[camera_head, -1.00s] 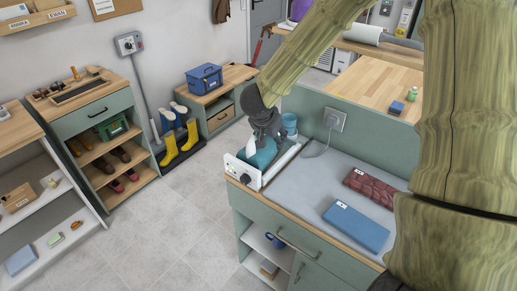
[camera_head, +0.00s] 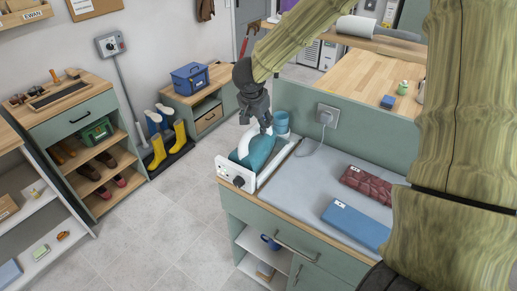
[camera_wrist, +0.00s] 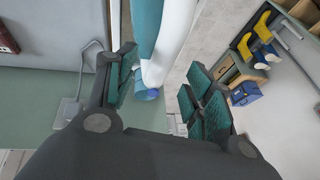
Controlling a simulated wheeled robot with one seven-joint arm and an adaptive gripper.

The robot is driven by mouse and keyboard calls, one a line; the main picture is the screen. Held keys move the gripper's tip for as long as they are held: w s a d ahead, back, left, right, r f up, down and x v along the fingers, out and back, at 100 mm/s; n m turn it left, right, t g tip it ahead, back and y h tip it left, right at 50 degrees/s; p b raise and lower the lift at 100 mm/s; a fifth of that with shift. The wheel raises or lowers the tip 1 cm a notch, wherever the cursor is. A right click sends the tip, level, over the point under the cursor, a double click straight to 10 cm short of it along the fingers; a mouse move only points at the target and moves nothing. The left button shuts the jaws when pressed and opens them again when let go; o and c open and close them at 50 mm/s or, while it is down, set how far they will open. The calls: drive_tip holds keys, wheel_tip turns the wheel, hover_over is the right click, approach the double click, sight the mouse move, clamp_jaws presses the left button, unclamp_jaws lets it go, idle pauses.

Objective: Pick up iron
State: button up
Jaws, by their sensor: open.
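The iron (camera_head: 262,151) is teal with a white handle and sits in a white-fronted holder (camera_head: 232,176) at the left end of the counter. My gripper (camera_head: 258,126) is above the iron, pointing down, close to its handle. In the wrist view my gripper (camera_wrist: 165,85) is open, with teal finger pads on either side. The iron's white handle (camera_wrist: 173,38) and teal body (camera_wrist: 146,28) show at the top, between the fingers. I cannot tell if the fingers touch the handle.
A teal canister (camera_head: 281,122) stands close behind the holder. A wall socket (camera_head: 327,115) with a cable is on the back panel. A blue folded towel (camera_head: 356,226) and a dark red one (camera_head: 368,185) lie on the grey ironing surface (camera_head: 295,190).

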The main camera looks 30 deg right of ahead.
sight(258, 126)
drive_tip(key=shift+d+p+x, duration=0.15)
drive_tip(key=shift+p+x, duration=0.15)
drive_tip(key=shift+x, duration=0.65)
drive_tip(key=shift+d+p+x, duration=0.15)
drive_tip(key=shift+p+x, duration=0.15)
drive_tip(key=shift+x, duration=0.65)
drive_tip(key=shift+w+d+f, duration=0.2)
drive_tip(key=shift+w+f, duration=0.2)
drive_tip(key=shift+f, duration=0.15)
clamp_jaws()
drive_tip(key=shift+r, duration=0.1)
